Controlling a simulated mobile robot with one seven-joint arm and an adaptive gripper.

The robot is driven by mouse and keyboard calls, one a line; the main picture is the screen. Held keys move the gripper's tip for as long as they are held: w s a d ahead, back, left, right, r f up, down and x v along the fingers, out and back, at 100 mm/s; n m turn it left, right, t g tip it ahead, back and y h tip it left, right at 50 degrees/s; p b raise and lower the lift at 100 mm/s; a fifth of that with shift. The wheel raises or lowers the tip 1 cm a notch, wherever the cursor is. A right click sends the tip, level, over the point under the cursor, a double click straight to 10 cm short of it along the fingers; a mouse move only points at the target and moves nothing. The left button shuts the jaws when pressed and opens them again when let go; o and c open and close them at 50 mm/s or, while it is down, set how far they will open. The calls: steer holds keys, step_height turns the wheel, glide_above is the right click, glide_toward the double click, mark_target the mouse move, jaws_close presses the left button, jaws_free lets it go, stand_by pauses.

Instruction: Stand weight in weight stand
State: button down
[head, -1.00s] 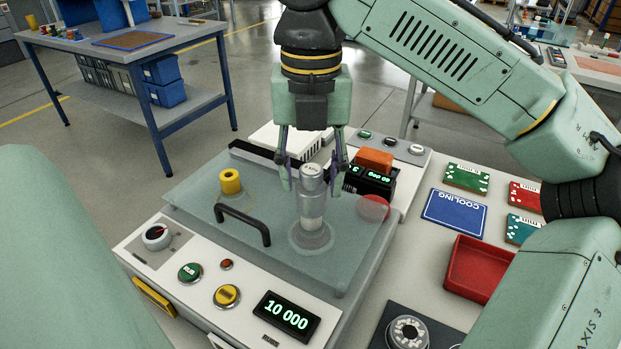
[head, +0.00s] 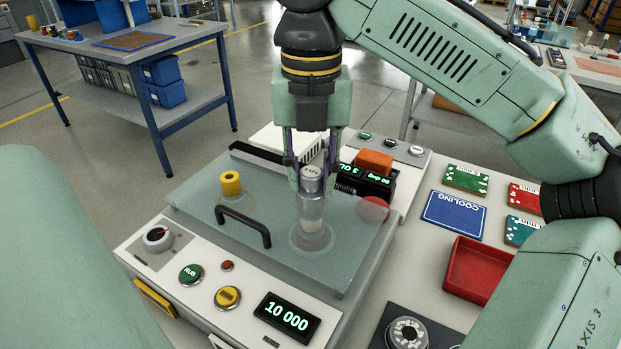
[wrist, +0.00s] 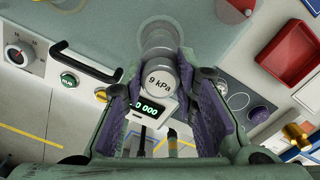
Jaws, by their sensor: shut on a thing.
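The weight (head: 312,180) is a silver cylinder whose top reads "9 kPa" in the wrist view (wrist: 159,79). It stands upright at the machine's clear cover (head: 275,245), in line with a paler cylinder and round base seen through the cover. My gripper (head: 311,184) points down with its fingers shut on the weight's upper part. Whether the weight's lower end is still seated is hard to tell. A dark plate with a ringed round fitting (head: 407,333) lies at the lower right; I cannot tell for sure that it is the weight stand.
A dark display box with an orange block (head: 374,161) stands close behind the gripper. A red tray (head: 477,268) and a blue "COOLING" mat (head: 454,217) lie to the right.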

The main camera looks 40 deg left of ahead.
steer(key=shift+r+p, duration=1.1)
steer(key=shift+p, duration=0.45)
steer(key=shift+r+p, duration=0.6)
steer(key=shift+p, duration=0.05)
steer(key=shift+r, duration=2)
steer(key=shift+f, duration=0.1)
